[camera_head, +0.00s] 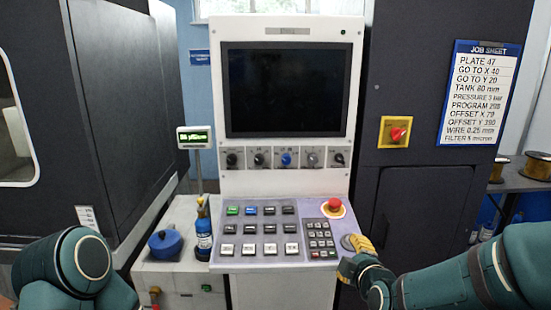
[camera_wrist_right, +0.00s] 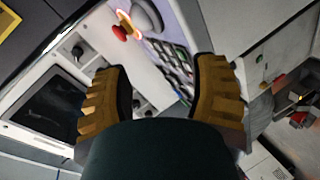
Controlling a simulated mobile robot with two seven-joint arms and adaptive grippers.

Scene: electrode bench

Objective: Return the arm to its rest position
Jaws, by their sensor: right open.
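My right arm comes in from the lower right in the head view. Its gripper (camera_head: 357,244) is at the right edge of the console's keypad panel (camera_head: 232,258), near a round grey knob. In the right wrist view the two ridged yellow-brown fingers of the right gripper (camera_wrist_right: 160,95) are spread apart, with nothing between them. The console panel and dark screen (camera_wrist_right: 45,110) lie beyond them. My left arm shows only as green links at the lower left in the head view; its gripper is out of frame.
A red emergency button (camera_head: 334,204) stands on the panel close to my right gripper. A blue bottle (camera_head: 203,232) and a blue round pot (camera_head: 165,244) stand left of the console. A red rotary switch (camera_head: 397,134) is on the dark cabinet at right. Spools (camera_head: 537,166) sit on a side table.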

